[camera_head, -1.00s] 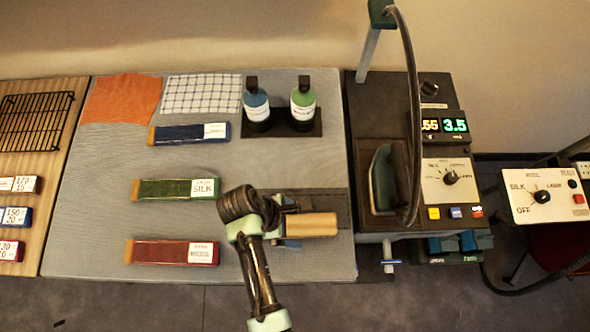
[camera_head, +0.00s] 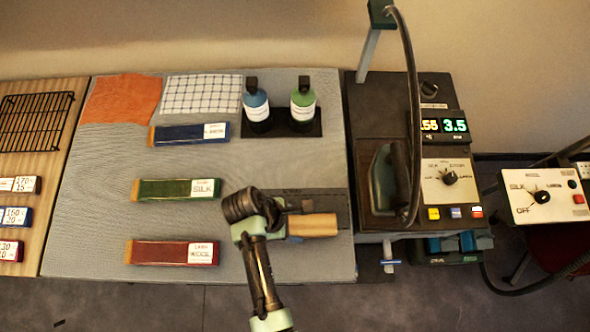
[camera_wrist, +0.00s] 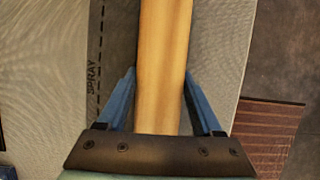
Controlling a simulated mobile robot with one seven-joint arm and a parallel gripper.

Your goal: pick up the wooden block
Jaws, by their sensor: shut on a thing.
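In the wrist view the block (camera_wrist: 163,60) runs lengthwise between the two blue fingers of my gripper (camera_wrist: 160,100). The fingers are closed in on its two sides. In the head view my gripper (camera_head: 284,222) is at the block's left end, and my wrist hides that end. I cannot tell whether the block is clear of the pad.
Three labelled bars lie left of my arm: blue (camera_head: 189,134), green (camera_head: 176,189) and red (camera_head: 172,253). Two bottles (camera_head: 257,108) stand on a dark tray behind. The iron (camera_head: 383,178) and control panel (camera_head: 447,178) are to the right. The pad's middle is bare.

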